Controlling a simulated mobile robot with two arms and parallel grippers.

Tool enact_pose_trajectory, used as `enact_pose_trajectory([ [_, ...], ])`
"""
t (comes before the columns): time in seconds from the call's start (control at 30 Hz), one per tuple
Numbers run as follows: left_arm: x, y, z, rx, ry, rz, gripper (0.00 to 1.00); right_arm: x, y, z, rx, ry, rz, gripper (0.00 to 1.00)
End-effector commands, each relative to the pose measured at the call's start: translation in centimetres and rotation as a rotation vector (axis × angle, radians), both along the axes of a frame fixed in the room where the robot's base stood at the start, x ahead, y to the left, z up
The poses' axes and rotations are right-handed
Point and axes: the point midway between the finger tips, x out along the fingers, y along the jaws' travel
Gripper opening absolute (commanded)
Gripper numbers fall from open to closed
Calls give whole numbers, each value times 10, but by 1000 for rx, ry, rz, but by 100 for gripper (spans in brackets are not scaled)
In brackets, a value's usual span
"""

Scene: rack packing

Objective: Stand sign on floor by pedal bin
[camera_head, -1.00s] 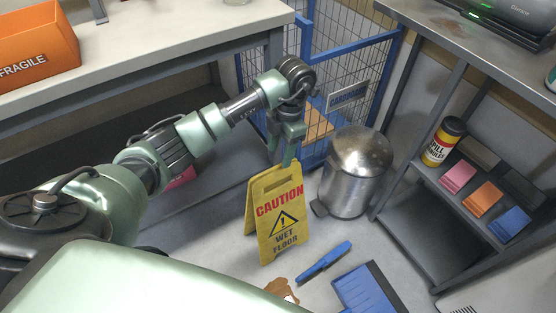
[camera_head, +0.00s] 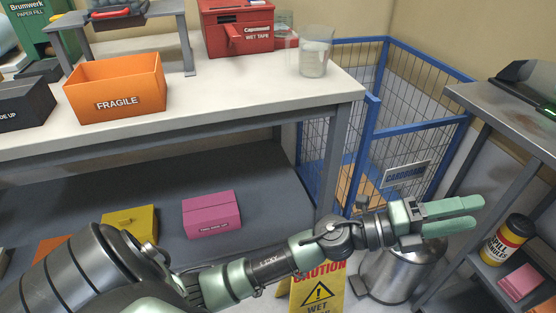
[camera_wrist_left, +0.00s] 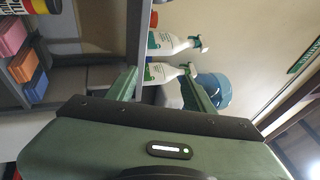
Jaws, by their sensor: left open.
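The yellow wet floor sign (camera_head: 319,294) stands on the floor in the head view, below my left forearm, which hides part of its top. The metal pedal bin (camera_head: 402,274) stands just right of the sign, partly covered by my left arm. My left gripper (camera_head: 474,217) is raised above the bin, pointing right, with its two fingers apart and nothing between them. In the left wrist view the open fingers (camera_wrist_left: 164,85) show with spray bottles in the background beyond them. My right gripper is not in view.
A workbench (camera_head: 230,97) carries an orange FRAGILE box (camera_head: 117,87). A blue wire cage (camera_head: 372,125) stands behind the bin. A metal shelf unit (camera_head: 520,124) at right holds a yellow-black canister (camera_head: 508,240). A pink box (camera_head: 211,214) lies under the bench.

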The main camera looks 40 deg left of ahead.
Motion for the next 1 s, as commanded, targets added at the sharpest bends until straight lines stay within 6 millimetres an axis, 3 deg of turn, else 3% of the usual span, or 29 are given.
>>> enact_pose_trajectory([
  [0.07,9,40,4,-205,132,155,53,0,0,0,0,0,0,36],
  [0.17,16,96,-15,-430,329,354,53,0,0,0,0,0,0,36],
  [0.27,8,148,-58,-619,559,551,53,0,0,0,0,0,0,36],
  [0.37,-19,188,-115,-767,819,742,53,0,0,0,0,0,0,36],
  [0.43,-51,206,-158,-845,1013,867,53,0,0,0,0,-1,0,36],
  [0.5,-91,214,-198,-896,1217,982,53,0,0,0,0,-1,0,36],
  [0.6,-153,214,-241,-927,1486,1113,53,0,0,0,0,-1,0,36],
  [0.73,-220,204,-267,-914,1746,1218,53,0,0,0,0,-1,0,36],
  [0.87,-256,198,-275,-890,1883,1265,53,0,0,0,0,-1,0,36],
  [1.0,-265,195,-276,-880,1919,1276,53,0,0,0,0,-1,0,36],
])
